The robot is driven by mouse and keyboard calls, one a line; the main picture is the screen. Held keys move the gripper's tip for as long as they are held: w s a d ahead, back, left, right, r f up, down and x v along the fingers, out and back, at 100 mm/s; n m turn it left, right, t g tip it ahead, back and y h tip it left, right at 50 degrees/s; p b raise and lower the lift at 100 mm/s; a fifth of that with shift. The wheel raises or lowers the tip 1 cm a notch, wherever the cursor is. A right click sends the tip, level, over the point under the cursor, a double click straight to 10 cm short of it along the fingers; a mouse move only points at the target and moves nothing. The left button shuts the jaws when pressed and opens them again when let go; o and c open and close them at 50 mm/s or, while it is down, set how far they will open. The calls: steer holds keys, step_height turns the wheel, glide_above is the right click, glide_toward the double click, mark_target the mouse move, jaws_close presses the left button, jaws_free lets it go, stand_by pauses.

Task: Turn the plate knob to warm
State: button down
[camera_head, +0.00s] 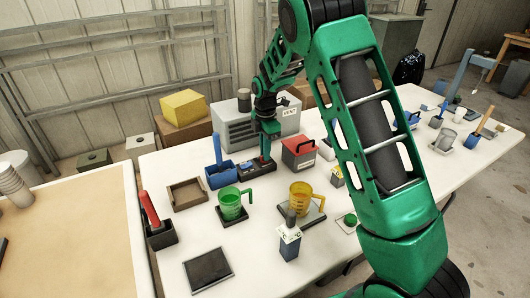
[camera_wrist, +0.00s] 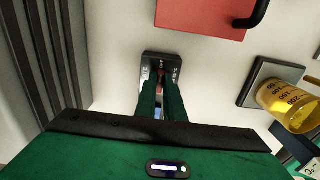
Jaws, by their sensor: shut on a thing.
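A small dark control box (camera_head: 257,169) stands on the white table in front of the grey vented cabinet. In the wrist view the dark control box (camera_wrist: 149,60) shows small white marks on both sides of its top, too small to read. My gripper (camera_head: 266,157) points down at the box's right part. In the wrist view my gripper's fingers (camera_wrist: 161,82) are close together over the middle of the box, shut on its knob. The knob is mostly hidden between the fingers, so its pointing direction cannot be told.
The grey vented cabinet (camera_head: 237,133) stands close behind, and a red box (camera_head: 298,146) with a dark handle close to the right. A blue bin (camera_head: 221,179) sits just left. Green (camera_head: 230,204) and yellow (camera_head: 301,194) jugs stand in front.

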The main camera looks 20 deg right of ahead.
steer(key=shift+w+d+r+m, duration=0.1)
steer(key=shift+w+m, duration=0.05)
steer(key=shift+m, duration=0.25)
steer(key=m, duration=0.4)
steer(key=shift+m, duration=0.3)
steer(key=m, duration=0.5)
steer(key=shift+r, duration=0.1)
steer(key=m, duration=0.4)
steer(key=shift+m, duration=1.8)
steer(key=shift+a, duration=0.2)
steer(key=c, duration=1.9)
jaws_free()
steer(key=shift+o, duration=0.2)
steer(key=shift+s, duration=0.2)
